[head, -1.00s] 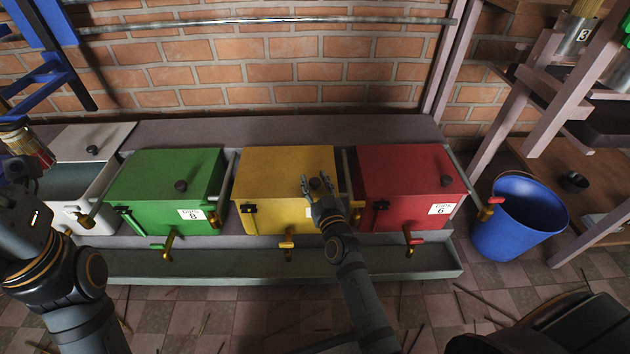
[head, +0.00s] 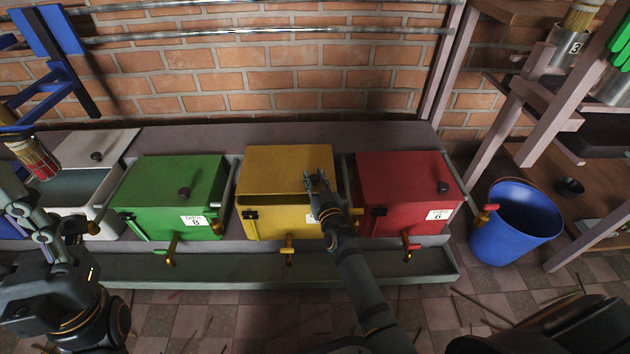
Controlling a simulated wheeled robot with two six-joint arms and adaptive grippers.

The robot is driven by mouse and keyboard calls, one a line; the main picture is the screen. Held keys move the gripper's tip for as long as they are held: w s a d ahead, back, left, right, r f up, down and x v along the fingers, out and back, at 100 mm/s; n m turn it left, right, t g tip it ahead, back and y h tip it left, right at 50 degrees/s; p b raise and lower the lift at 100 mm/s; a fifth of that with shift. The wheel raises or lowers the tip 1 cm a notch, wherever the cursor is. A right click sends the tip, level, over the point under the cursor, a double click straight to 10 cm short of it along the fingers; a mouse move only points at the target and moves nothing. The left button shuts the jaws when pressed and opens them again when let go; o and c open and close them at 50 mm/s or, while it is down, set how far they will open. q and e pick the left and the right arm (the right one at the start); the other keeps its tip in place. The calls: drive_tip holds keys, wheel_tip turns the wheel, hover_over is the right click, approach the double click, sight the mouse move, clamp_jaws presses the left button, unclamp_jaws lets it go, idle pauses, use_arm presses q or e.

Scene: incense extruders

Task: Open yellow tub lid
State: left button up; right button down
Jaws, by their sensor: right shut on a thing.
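The yellow tub (head: 270,224) stands between the green and red tubs. Its yellow lid (head: 287,163) is tilted up a little at the front, with a dark gap under its front edge. My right gripper (head: 318,182) is at the lid's front right, shut on the lid's knob, which its fingers hide. My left gripper (head: 48,228) is at the left edge, in front of the white tub and away from the yellow one; its fingertips do not show clearly.
The closed green tub (head: 150,182) and closed red tub (head: 395,180) flank the yellow one closely. A white tub (head: 104,205) stands partly open at left. A trough (head: 230,268) runs in front. A blue bucket (head: 505,240) stands right. The brick wall (head: 270,90) rises behind.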

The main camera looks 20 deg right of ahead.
drive_tip(key=shift+w, duration=0.1)
drive_tip(key=c, duration=1)
unclamp_jaws()
drive_tip(key=shift+s, duration=3.75)
